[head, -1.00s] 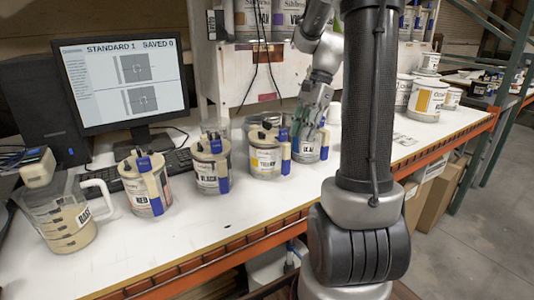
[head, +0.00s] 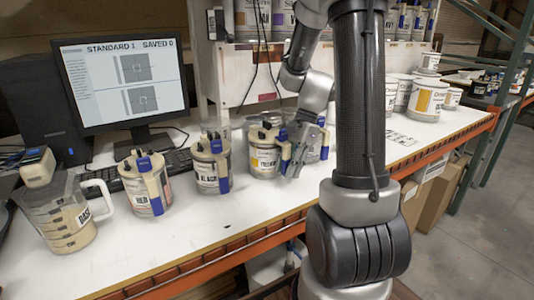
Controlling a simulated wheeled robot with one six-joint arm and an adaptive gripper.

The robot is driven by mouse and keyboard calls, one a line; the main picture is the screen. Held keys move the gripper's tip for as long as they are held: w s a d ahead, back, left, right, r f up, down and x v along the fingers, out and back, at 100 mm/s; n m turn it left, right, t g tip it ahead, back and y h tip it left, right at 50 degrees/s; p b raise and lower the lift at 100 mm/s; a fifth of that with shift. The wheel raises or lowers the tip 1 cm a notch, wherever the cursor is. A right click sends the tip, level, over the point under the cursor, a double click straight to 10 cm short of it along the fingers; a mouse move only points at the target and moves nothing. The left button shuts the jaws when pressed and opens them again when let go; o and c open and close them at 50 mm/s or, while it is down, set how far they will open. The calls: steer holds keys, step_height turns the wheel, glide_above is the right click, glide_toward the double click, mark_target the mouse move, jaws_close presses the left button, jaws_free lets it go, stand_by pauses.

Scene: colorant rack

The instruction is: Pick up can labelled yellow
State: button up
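The can labelled yellow (head: 262,161) stands upright on the white bench, third in the row of colorant cans. It has a yellow-and-white label, a dark fitting on its lid and a blue-marked strip on its right side. My gripper (head: 291,164) is low over the bench just right of this can, close to its right side. Whether they touch is unclear. The fingers are small and partly overlap the blue strip, so their opening cannot be made out.
The black can (head: 207,170) and red can (head: 141,188) stand to the left, then the base jug (head: 62,215). Another can (head: 315,150) is partly hidden behind my gripper. The monitor (head: 120,83) is behind. The bench front is clear.

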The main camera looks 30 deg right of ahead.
jaws_close()
steer(key=shift+r, duration=0.1)
